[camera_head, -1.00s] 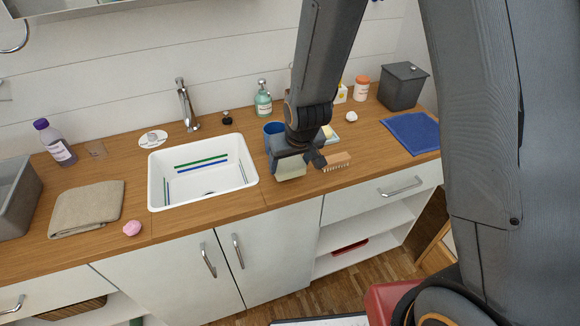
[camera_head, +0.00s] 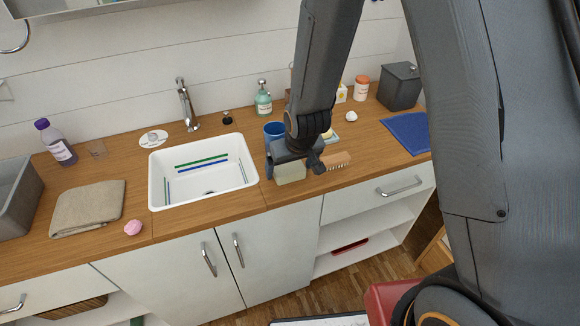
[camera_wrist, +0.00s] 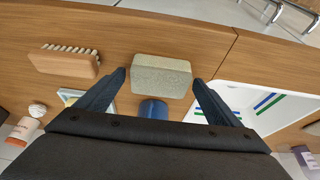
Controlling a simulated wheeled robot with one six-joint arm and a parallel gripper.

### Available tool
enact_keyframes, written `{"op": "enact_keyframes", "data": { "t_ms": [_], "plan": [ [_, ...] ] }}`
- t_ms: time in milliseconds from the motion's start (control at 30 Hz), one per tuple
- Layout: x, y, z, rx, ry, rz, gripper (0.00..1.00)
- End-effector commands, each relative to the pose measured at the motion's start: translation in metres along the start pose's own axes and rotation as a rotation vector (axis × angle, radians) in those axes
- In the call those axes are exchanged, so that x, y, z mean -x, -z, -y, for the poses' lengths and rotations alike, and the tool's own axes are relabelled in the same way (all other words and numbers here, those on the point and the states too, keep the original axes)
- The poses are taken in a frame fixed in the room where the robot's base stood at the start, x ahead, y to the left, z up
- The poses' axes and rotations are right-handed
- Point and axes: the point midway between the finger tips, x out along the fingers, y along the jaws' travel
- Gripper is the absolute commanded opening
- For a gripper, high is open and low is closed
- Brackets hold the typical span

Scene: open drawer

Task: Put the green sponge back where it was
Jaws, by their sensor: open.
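The green sponge (camera_wrist: 161,75) is a pale grey-green block lying on the wooden counter, near its front edge and right of the sink. It also shows in the head view (camera_head: 290,173), partly covered by my gripper. My gripper (camera_wrist: 160,88) is open, with one finger on each side of the sponge. Gaps show between the fingers and the sponge's ends in the wrist view. In the head view my gripper (camera_head: 295,165) is low over the counter at the sponge.
A wooden brush (camera_head: 336,160) lies just right of the sponge. A blue cup (camera_head: 273,131) stands behind it. The white sink (camera_head: 160,190) is to the left, with a pink item (camera_head: 133,227) and a folded towel (camera_head: 88,208) beyond. A blue cloth (camera_head: 408,132) lies right.

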Motion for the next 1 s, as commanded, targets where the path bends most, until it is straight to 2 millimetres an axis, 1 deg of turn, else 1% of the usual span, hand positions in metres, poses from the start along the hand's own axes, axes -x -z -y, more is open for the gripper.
{"op": "enact_keyframes", "data": {
  "t_ms": [167, 267, 533, 600, 700, 800, 900, 1000],
  "plan": [
    [0.007, 0.002, 0.0, 0.0, 0.0, -0.002, 0.87],
    [0.016, 0.002, 0.0, 0.0, 0.0, -0.002, 0.87],
    [0.052, 0.002, 0.0, 0.0, 0.0, -0.004, 0.87],
    [0.07, 0.003, 0.0, -0.001, 0.0, -0.004, 0.87],
    [0.09, 0.002, 0.0, 0.0, 0.0, -0.002, 0.87],
    [0.104, 0.002, 0.0, 0.0, 0.0, -0.001, 0.87],
    [0.115, 0.002, 0.0, 0.0, 0.001, -0.002, 0.87],
    [0.121, 0.001, -0.001, -0.001, 0.0, 0.0, 0.87]
  ]
}}
